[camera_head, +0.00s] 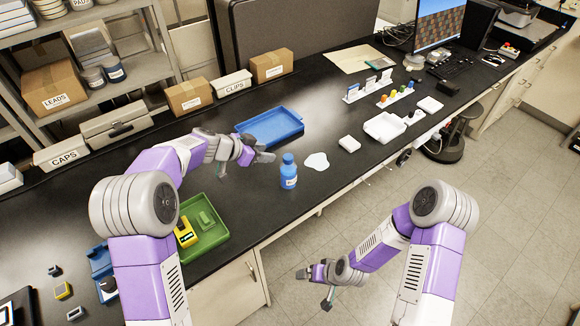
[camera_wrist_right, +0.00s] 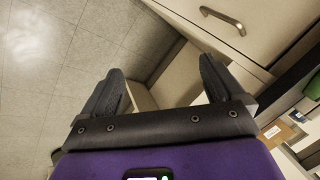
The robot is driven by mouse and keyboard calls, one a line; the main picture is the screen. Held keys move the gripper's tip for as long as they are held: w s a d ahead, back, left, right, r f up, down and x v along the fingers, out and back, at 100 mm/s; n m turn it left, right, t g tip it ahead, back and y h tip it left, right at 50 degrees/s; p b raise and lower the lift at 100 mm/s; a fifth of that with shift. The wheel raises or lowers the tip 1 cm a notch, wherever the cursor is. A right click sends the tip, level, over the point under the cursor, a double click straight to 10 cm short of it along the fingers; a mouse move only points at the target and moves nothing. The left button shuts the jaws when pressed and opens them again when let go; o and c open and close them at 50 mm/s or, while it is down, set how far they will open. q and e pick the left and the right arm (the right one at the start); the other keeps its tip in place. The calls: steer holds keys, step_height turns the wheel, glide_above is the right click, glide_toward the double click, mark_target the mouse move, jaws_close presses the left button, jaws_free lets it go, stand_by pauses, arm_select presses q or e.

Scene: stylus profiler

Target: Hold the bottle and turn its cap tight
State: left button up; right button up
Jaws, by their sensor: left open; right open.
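The blue bottle (camera_head: 289,173) stands upright on the black bench top, near its front edge. Its blue cap (camera_head: 288,159) sits on top; I cannot tell how tight it is. My left gripper (camera_head: 264,157) is open just left of the bottle, its fingers pointing toward it at about cap height, apart from it as far as I can see. My right gripper (camera_head: 318,285) hangs below the bench edge, in front of the cabinets. In the right wrist view its two fingers (camera_wrist_right: 160,88) are apart with nothing between them.
A green tray (camera_head: 205,222) with a yellow item stands to the left. A drawer handle (camera_wrist_right: 222,20) is near my right gripper.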

mark_target(292, 173)
steer(key=w+r+n+t, duration=0.1)
steer(key=w+r, duration=0.3)
steer(key=w, duration=0.4)
steer(key=w+a+r+n+t, duration=0.1)
steer(key=w+r+t, duration=0.3)
steer(key=w, duration=0.4)
steer(key=w+a+r+n+t, duration=0.1)
steer(key=w+r+n+t, duration=0.2)
steer(key=w+r, duration=0.3)
steer(key=shift+w+a+y, duration=0.1)
steer(key=shift+w+y, duration=0.3)
steer(key=shift+w, duration=0.85)
steer(key=shift+n+t+y, duration=0.4)
steer(key=shift+n+t, duration=0.2)
steer(key=shift+n, duration=0.1)
steer(key=w+a+r, duration=0.2)
steer(key=a, duration=0.1)
steer(key=shift+w+r, duration=0.4)
steer(key=shift+w+a+f, duration=0.15)
steer(key=shift+w+a, duration=0.2)
steer(key=shift+w, duration=0.15)
steer(key=shift+x, duration=3.1)
jaws_close()
